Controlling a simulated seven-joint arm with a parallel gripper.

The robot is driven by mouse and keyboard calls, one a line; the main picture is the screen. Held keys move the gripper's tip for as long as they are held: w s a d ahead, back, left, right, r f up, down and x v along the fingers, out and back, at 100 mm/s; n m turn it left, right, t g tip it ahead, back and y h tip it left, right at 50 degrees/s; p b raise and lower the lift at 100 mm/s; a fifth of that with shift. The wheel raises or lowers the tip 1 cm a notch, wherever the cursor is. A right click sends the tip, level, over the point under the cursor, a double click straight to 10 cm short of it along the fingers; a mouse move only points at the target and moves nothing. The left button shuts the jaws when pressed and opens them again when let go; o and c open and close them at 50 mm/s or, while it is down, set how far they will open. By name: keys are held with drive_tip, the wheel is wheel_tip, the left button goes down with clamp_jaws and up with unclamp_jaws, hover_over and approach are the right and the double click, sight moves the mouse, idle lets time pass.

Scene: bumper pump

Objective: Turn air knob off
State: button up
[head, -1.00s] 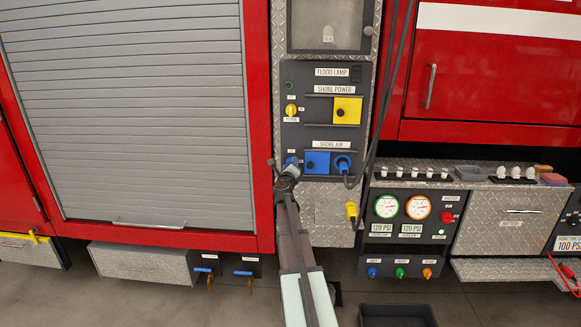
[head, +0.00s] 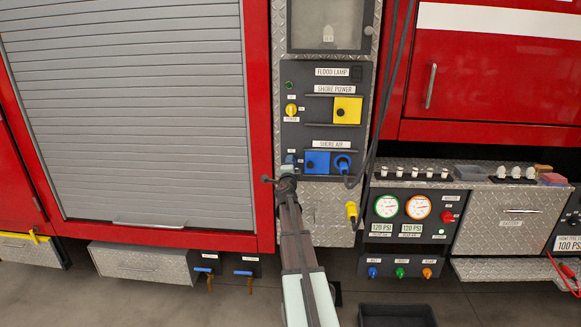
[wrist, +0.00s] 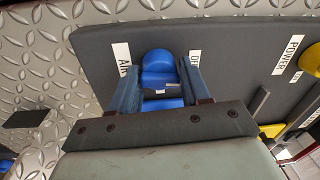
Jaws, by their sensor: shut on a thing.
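The blue air knob (wrist: 158,68) sits on the dark shore panel, between a white label reading "AIR" and another that seems to begin "OF". My gripper (wrist: 157,76) has one blue-grey finger on each side of the knob and is shut on it. In the head view my gripper (head: 289,163) is at the lower left of the panel, left of the blue shore air cover (head: 317,162). There it hides most of the knob. The knob's exact pointing direction is hard to read.
The yellow shore power knob (head: 291,110) and yellow cover (head: 347,110) are above. A blue plug (head: 343,164) with a hanging cable is to the right. A yellow connector (head: 351,212) hangs lower right. The gauge panel (head: 405,215) stands further right.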

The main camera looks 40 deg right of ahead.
drive_tip(key=shift+a+f+n, duration=0.1)
drive_tip(key=shift+f+n, duration=0.1)
drive_tip(key=shift+n, duration=0.5)
drive_tip(key=shift+s, duration=0.1)
drive_tip(key=o, duration=0.7)
drive_tip(key=shift+o, duration=1.3)
drive_tip(key=shift+r, duration=0.1)
drive_tip(key=v, duration=1.3)
drive_tip(key=shift+s+a, duration=0.15)
drive_tip(key=shift+s, duration=0.1)
